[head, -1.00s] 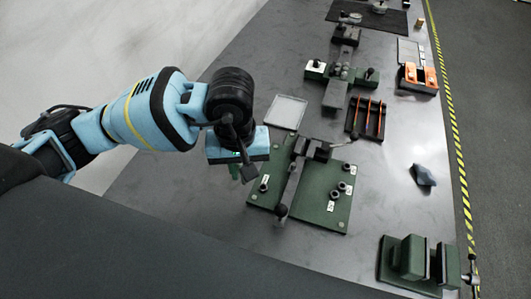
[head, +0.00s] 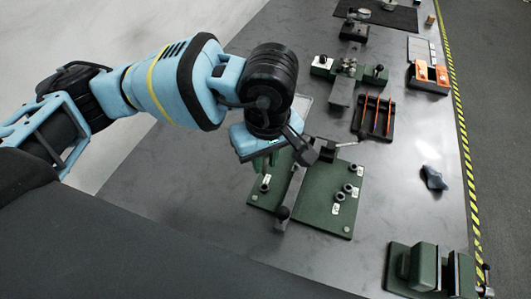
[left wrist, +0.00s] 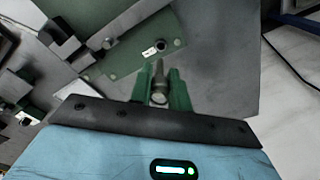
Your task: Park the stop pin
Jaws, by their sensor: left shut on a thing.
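The stop pin (left wrist: 159,88), a grey-brown round-ended piece, is held between the green fingers of my left gripper (left wrist: 161,92) in the left wrist view. In the head view my left gripper (head: 266,163) hangs over the left part of the green fixture plate (head: 318,216). The pin cannot be made out there. The plate carries several dark round sockets with small white labels. One socket (head: 265,186) is at the left, close to the gripper, and others (head: 347,188) are at the right. In the wrist view, a labelled socket (left wrist: 161,46) lies just beyond the fingertips. My right gripper is out of view.
A lever with a ball knob (head: 283,212) runs across the plate. A black rack with orange rods (head: 374,117) and another green fixture (head: 347,72) stand farther back.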

